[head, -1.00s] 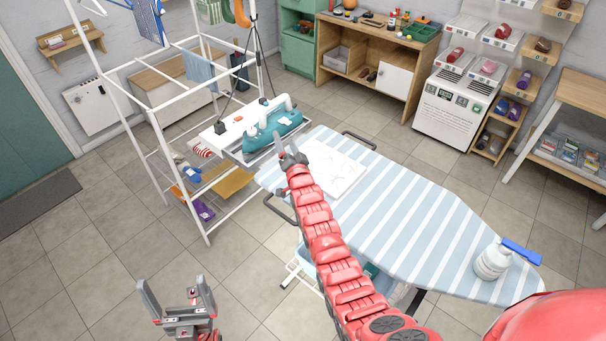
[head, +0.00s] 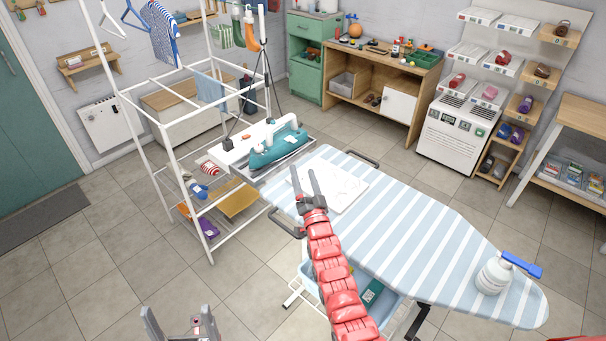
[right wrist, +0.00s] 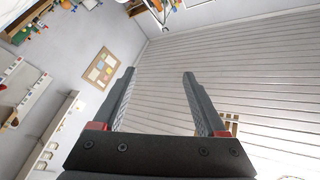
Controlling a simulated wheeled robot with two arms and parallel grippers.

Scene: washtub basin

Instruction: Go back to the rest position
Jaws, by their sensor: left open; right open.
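My right gripper (head: 304,182) is open and empty. In the head view its fingers appear in front of the near left part of the ironing board (head: 420,225), over the edge of a folded white cloth (head: 345,188). In the right wrist view the right gripper (right wrist: 158,74) shows two spread fingers with nothing between them. My left gripper (head: 178,316) is open and empty at the bottom left of the head view, over the floor, partly cut off by the frame edge.
A teal iron (head: 278,145) rests at the board's far left end. A white spray bottle (head: 493,272) with a blue top stands at its right. A white drying rack (head: 165,150) stands left of the board. The tiled floor at left is clear.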

